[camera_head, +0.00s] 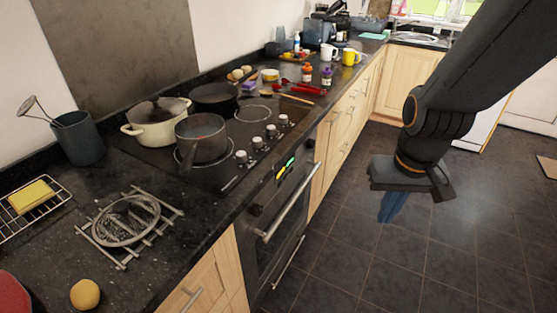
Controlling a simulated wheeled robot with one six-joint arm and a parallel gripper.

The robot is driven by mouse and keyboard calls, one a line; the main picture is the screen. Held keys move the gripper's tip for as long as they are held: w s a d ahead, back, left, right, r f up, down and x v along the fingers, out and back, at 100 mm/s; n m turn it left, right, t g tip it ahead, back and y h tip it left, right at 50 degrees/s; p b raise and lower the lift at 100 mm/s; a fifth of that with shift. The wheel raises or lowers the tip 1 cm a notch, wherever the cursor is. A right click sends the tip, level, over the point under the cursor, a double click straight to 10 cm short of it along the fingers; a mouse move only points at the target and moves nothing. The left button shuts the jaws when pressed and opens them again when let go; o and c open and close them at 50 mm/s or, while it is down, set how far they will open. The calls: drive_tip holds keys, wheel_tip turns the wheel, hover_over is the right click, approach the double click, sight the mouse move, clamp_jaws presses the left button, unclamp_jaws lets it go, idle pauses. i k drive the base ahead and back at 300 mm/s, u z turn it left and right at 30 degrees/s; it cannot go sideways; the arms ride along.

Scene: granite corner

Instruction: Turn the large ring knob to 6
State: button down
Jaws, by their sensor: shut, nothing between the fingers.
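Several silver knobs stand in a row on the right side of the black hob. From front to back they include a front knob (241,156), a second knob (257,142), a third knob (271,130) and a rear knob (284,119). Their markings are too small to read, and I cannot tell which one belongs to the large ring. My gripper (391,207) points down over the floor, to the right of the oven and well apart from the knobs. Its blue fingers are shut and empty.
The oven door handle (288,205) sticks out below the counter. Red utensils (303,87) lie behind the hob.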

sight(256, 142)
drive_tip(key=u, duration=2.75)
drive_tip(key=k, duration=1.1)
drive_tip(key=z, duration=1.65)
drive_tip(key=i, duration=0.5)
drive_tip(key=u, duration=0.05)
